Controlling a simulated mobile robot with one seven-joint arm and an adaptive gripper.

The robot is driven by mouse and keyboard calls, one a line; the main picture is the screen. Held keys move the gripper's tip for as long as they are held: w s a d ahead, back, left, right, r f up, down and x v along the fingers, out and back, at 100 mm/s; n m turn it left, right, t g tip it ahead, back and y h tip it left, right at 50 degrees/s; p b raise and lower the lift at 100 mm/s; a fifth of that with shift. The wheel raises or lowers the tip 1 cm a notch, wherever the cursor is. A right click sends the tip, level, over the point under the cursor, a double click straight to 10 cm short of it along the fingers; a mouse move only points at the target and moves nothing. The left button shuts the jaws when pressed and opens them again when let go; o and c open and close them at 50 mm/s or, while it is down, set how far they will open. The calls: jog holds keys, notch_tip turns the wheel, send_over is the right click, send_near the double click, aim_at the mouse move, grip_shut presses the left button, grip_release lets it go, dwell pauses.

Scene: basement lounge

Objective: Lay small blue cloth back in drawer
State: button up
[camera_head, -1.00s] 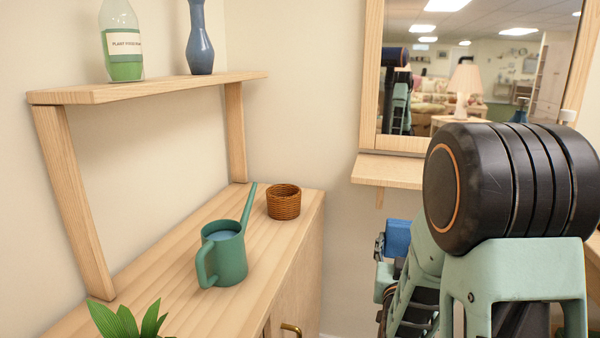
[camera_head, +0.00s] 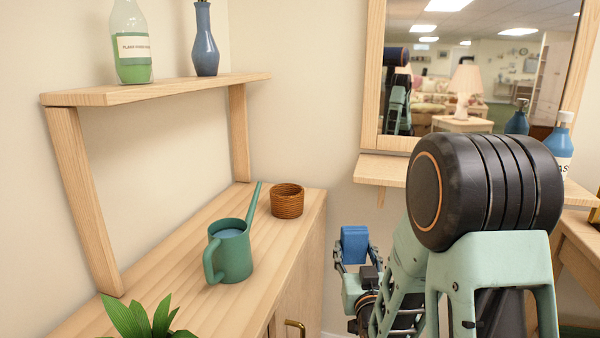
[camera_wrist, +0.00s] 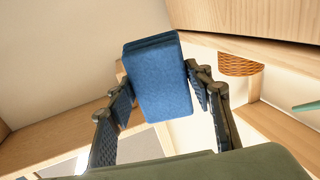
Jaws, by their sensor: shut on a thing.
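The small blue cloth (camera_head: 354,243) is a folded block in my gripper (camera_head: 352,262), seen in the head view low beside the right end of the wooden cabinet. In the wrist view the blue cloth (camera_wrist: 158,85) sits between the two dark fingers of my gripper (camera_wrist: 160,95), which is shut on it. The cloth is clear of any surface that I can make out. A brass handle (camera_head: 295,324) shows on the cabinet front at the bottom edge. I cannot make out an open drawer in either view.
On the cabinet top (camera_head: 180,270) stand a green watering can (camera_head: 232,252), a wicker basket (camera_head: 287,201) and a plant (camera_head: 140,318). A raised shelf (camera_head: 160,90) holds a bottle (camera_head: 131,45) and a blue vase (camera_head: 206,45). A mirror (camera_head: 450,80) with a ledge (camera_head: 385,170) is behind my arm.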

notch_tip(320, 180, up, 38)
jog(key=p, duration=3.7)
jog(key=shift+d, duration=0.15)
jog(key=shift+s+f, duration=0.1)
jog(key=shift+s, duration=0.1)
